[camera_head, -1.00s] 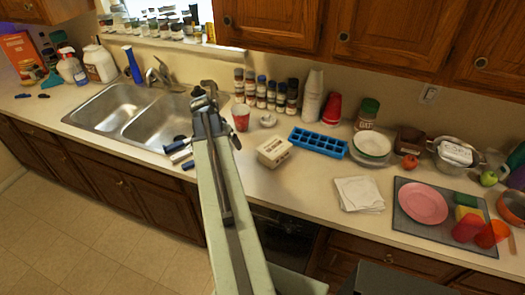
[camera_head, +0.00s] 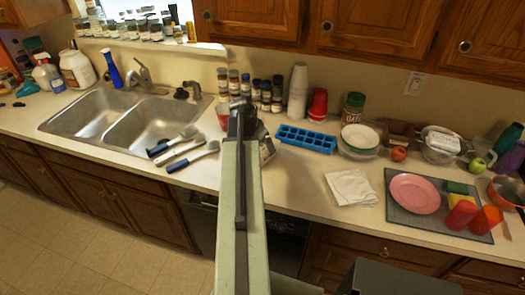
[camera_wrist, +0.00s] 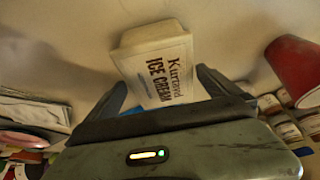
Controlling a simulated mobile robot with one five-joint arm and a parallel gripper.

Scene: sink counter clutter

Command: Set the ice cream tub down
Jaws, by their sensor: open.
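The ice cream tub is a pale box with dark "Kurtzvid ICE CREAM" lettering. In the wrist view the tub (camera_wrist: 155,62) lies just beyond and between the two dark fingers of my gripper (camera_wrist: 163,85). The fingers are apart, and I cannot tell whether either touches it. In the head view my gripper (camera_head: 243,118) is over the counter, and my arm hides most of the tub (camera_head: 267,149). Only its right edge shows, standing on the counter.
A red cup (camera_head: 222,115) stands just left of my gripper, with spice jars (camera_head: 266,94) behind. A blue ice tray (camera_head: 306,138) is to the right. Brushes (camera_head: 190,150) lie by the sink (camera_head: 130,123). Bare counter lies in front of the ice tray, left of the white napkin (camera_head: 351,187).

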